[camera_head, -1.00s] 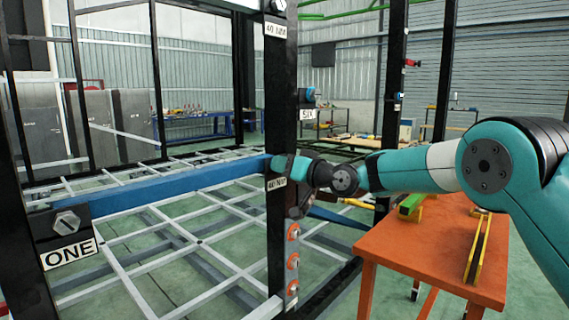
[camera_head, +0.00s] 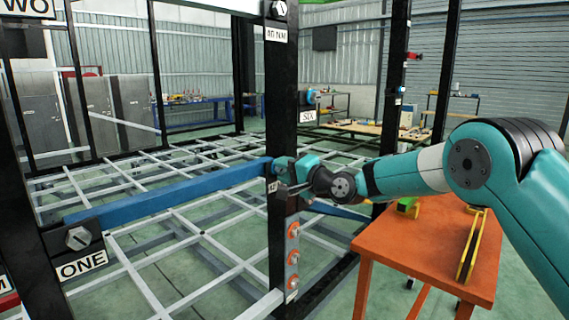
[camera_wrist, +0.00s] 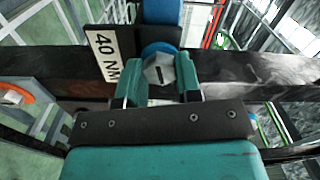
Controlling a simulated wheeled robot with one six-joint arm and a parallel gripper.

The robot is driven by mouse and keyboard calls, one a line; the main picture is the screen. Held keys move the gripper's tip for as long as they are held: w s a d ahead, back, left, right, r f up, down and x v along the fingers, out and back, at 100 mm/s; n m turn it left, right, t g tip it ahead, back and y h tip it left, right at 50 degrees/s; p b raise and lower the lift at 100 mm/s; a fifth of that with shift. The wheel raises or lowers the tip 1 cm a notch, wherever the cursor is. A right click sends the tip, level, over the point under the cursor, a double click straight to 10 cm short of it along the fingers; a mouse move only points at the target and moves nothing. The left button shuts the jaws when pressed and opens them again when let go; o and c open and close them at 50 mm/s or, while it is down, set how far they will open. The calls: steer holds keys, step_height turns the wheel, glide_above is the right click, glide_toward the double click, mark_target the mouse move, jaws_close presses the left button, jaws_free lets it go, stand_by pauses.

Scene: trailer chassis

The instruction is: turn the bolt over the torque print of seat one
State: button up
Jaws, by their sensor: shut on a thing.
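In the wrist view, a grey hex bolt head (camera_wrist: 158,70) with a dark slot sits on a round blue piece at the black post. A white 40 NM print (camera_wrist: 103,57) is beside it on a dark plate. My gripper (camera_wrist: 160,82) has one teal finger on each side of the bolt head and is shut on it. In the head view, my gripper (camera_head: 283,168) is at the black post (camera_head: 281,92), at the end of the blue beam, and hides the bolt. The print (camera_head: 272,187) below is partly covered. The ONE label (camera_head: 82,266) is at the beam's left end, under another bolt (camera_head: 78,238).
An orange table (camera_head: 410,255) with a green block and a yellow-edged bar stands under my arm. Several orange rings (camera_head: 293,230) line the post below the gripper. Another bolt (camera_head: 279,9) with its own print is higher on the post. A grey frame grid lies behind.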

steer(key=shift+d+f+m+p, duration=0.1)
steer(key=shift+m+p, duration=2.15)
steer(key=shift+m, duration=1.3)
steer(key=shift+f+m+p, duration=0.1)
steer(key=shift+m+p, duration=2.1)
steer(key=shift+m, duration=1.35)
steer(key=shift+f, duration=0.1)
steer(key=o, duration=0.9)
steer(key=shift+d, duration=0.1)
steer(key=shift+r, duration=0.2)
steer(key=shift+s, duration=0.1)
